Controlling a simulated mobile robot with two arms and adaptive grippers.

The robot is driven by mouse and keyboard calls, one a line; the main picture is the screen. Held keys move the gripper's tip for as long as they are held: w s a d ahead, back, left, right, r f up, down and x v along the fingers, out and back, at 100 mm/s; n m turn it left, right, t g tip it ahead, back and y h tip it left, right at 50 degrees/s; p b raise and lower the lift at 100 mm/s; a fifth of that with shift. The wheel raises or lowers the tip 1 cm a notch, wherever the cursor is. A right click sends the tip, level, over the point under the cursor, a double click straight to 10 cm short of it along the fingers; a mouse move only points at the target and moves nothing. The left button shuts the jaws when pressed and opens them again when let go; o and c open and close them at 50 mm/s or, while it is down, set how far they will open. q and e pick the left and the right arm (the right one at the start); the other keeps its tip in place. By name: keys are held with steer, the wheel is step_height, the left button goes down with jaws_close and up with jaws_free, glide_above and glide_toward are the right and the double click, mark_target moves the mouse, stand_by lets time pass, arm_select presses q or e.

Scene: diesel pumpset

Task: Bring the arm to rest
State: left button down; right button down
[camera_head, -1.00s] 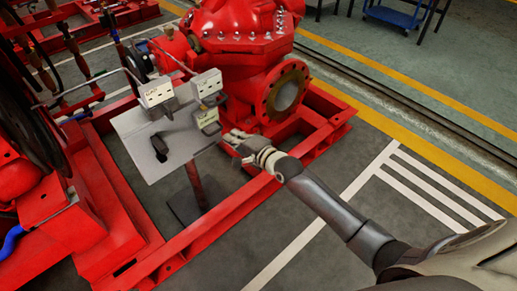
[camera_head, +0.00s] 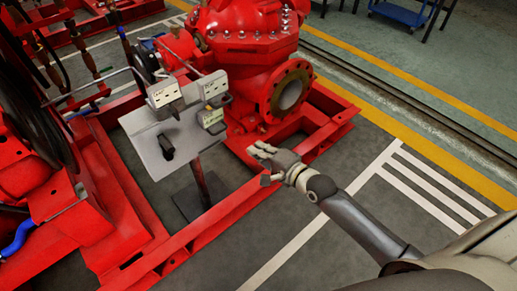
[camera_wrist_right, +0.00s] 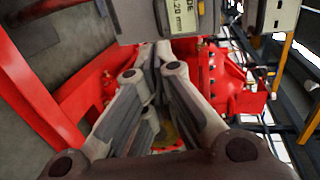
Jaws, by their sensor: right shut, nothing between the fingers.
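My right arm comes in from the lower right in the head view. Its gripper (camera_head: 262,162) is shut and empty, in front of the red pump and to the right of the grey panel (camera_head: 152,145) on a post. In the right wrist view the fingers (camera_wrist_right: 155,60) are closed together, with a labelled grey box (camera_wrist_right: 185,18) just beyond them at the top. My left gripper is not in view.
Several grey labelled boxes (camera_head: 212,86) are mounted on the panel. The red pump (camera_head: 245,65) sits on a red base frame (camera_head: 225,208). Clear grey floor with white stripes (camera_head: 425,190) lies to the right. A blue cart (camera_head: 398,13) stands far back.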

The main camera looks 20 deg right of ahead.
stand_by(0.3)
